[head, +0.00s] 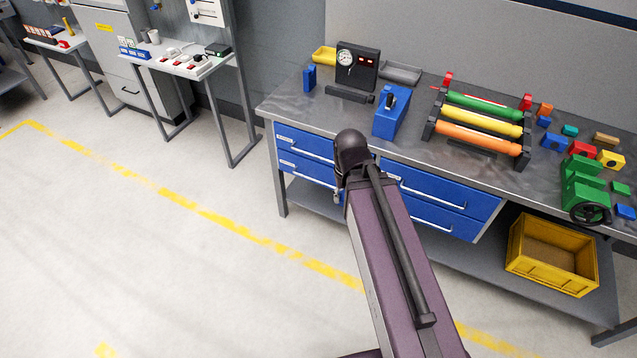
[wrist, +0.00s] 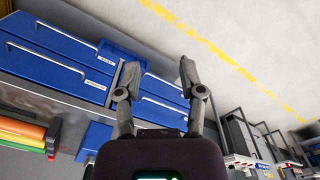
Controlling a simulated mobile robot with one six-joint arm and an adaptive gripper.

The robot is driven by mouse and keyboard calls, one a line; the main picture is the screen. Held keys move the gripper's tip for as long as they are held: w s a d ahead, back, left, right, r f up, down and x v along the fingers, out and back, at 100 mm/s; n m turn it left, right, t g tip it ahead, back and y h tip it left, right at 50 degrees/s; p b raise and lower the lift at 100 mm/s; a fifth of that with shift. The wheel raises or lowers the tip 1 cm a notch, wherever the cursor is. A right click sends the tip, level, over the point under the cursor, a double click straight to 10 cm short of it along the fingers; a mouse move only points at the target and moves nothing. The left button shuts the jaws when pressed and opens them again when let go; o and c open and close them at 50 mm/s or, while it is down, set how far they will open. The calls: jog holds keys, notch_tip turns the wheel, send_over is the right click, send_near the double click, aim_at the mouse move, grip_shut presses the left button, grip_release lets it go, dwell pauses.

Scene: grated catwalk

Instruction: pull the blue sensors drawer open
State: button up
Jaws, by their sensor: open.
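Blue drawers with pale bar handles sit under the workbench (head: 285,108) in the head view. The left column has an upper drawer (head: 300,141) and a lower drawer (head: 318,172). The right column has an upper drawer (head: 420,180) and a lower drawer (head: 455,222). Their small labels are unreadable, so I cannot tell which is the sensors drawer. In the wrist view, the view is inverted and blue drawer fronts (wrist: 62,42) fill the left side. My gripper (wrist: 160,72) is open and empty, its fingers apart in front of the drawers. My arm hides it in the head view.
A yellow crate (head: 510,245) stands on the bench's lower shelf at right. A gauge box (head: 357,68), coloured rollers (head: 485,122) and a green vise (head: 580,190) are on the bench top. The floor (head: 150,260) at left is clear, with a yellow line.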

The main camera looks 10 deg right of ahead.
jog(key=w+d+f+n+t+h+b, duration=0.1)
jog(key=w+f+h+b, duration=0.1)
jog(key=w+f+b, duration=0.45)
jog(key=w+f+n+t+h+b, duration=0.1)
jog(key=w+f+h+b, duration=0.15)
jog(key=f+b, duration=0.7)
jog(key=n+t+h+b, duration=0.5)
jog(key=n+t+b, duration=0.5)
jog(key=b, duration=3.1)
send_near(317, 181)
jog(key=shift+s+a+m+t+y, duration=0.1)
jog(key=shift+s+a+m+t, duration=0.15)
jog(key=shift+s, duration=0.25)
jog(key=shift+s+a+m+y, duration=0.15)
jog(key=shift+s+a, duration=0.2)
jog(key=shift+s, duration=0.2)
jog(key=shift+s+a+m+t, duration=0.2)
jog(key=shift+s+a, duration=0.15)
jog(key=shift+s, duration=0.15)
jog(key=shift+w+d, duration=0.1)
jog(key=b+x, duration=0.2)
jog(key=x, duration=1.1)
jog(key=shift+w+d+f, duration=0.15)
jog(key=shift+d, duration=0.05)
